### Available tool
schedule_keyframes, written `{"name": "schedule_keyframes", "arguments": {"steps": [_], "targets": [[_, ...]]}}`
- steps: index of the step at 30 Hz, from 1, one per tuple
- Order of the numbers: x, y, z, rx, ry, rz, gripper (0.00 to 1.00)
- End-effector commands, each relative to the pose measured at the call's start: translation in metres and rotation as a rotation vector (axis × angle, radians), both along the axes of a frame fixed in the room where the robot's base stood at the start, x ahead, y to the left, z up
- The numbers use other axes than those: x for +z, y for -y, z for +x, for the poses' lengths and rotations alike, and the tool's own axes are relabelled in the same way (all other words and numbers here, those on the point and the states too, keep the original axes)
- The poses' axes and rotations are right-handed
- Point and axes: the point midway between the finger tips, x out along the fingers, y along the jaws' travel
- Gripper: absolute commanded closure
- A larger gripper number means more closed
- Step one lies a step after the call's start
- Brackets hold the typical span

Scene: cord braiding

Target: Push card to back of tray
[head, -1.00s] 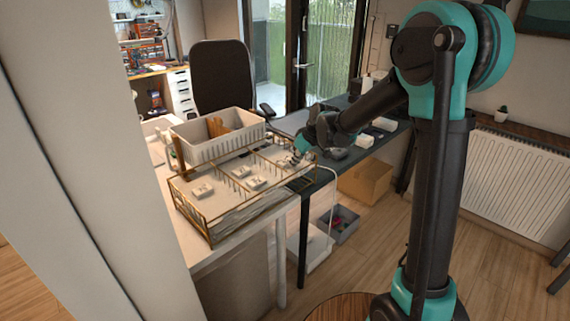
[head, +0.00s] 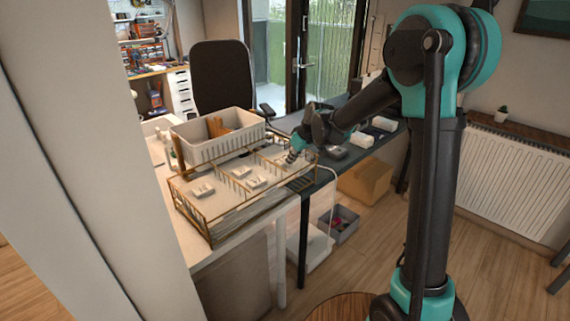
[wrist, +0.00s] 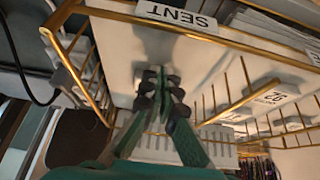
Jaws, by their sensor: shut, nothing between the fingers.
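The tray is a brass wire rack (head: 209,222) with dividers on the white counter; its wire rim (wrist: 185,27) shows in the wrist view. A label reading SENT (wrist: 178,14) is on that rim. My gripper (head: 291,157) is shut and empty, at the right end of the rack. Small white label blocks (head: 203,191) sit in the other compartments.
A pale crate (head: 200,147) with brown pieces in it stands behind the rack. Wire dividers (wrist: 250,98) stand beside my gripper. A dark table (head: 325,176) adjoins the counter at the right, with small white and grey items. An office chair (head: 221,75) stands behind.

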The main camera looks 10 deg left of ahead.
Motion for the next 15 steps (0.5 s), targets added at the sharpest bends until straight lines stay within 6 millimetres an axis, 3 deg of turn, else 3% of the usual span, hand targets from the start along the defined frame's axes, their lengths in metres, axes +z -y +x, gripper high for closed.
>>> {"name": "schedule_keyframes", "arguments": {"steps": [15], "targets": [[0.0001,-0.0085,0.0065,0.001,0.000,0.000,1.00]]}}
